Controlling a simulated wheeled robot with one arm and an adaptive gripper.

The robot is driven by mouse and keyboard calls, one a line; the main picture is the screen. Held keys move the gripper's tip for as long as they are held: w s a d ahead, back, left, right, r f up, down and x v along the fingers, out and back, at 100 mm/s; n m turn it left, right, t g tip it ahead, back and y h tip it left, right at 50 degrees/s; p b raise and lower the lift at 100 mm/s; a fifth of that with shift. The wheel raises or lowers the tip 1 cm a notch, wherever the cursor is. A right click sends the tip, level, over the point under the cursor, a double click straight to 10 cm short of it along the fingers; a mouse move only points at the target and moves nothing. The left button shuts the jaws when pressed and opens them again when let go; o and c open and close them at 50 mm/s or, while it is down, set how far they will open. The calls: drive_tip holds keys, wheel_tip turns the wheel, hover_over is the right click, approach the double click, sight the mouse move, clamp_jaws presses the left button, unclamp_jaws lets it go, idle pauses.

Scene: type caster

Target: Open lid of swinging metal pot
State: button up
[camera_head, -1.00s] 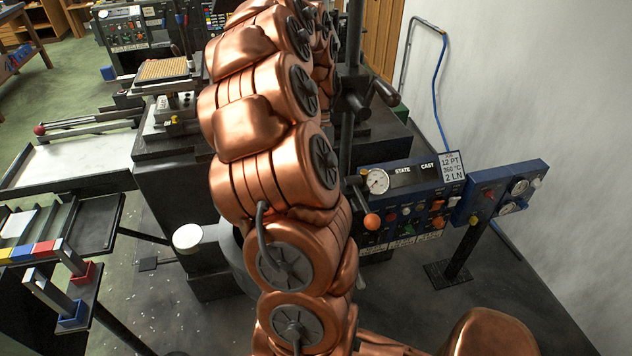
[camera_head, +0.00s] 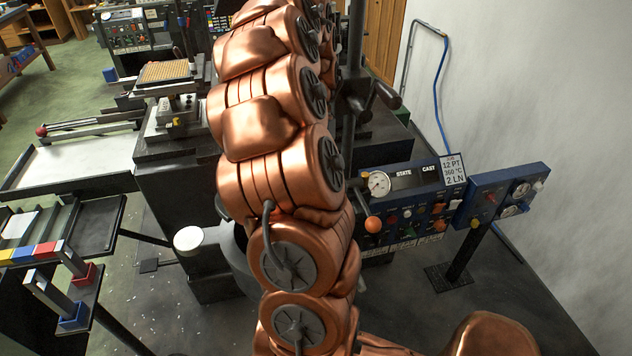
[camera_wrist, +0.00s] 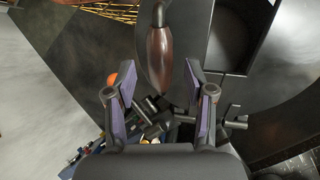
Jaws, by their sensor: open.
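My gripper (camera_wrist: 155,82) shows in the wrist view with its two fingers apart and nothing clamped between them. A dark reddish-brown handle (camera_wrist: 158,58) on a dark metal stem lies just ahead, its lower end reaching toward the gap between the fingertips. I cannot tell whether it belongs to the pot lid. In the head view a dark rounded metal body (camera_head: 236,252), possibly the pot, is mostly hidden behind my copper-coloured arm. The lid cannot be made out there, and my gripper is hidden too.
A blue control panel (camera_head: 415,205) with a gauge stands right of my arm. A lever with an orange knob (camera_head: 373,224) and a dark crank handle (camera_head: 387,96) stick out near it. A white-topped cylinder (camera_head: 188,239) stands left. A dark square-sided recess (camera_wrist: 238,35) lies beyond the right finger.

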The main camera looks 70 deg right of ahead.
drive_tip(key=shift+v, duration=2.75)
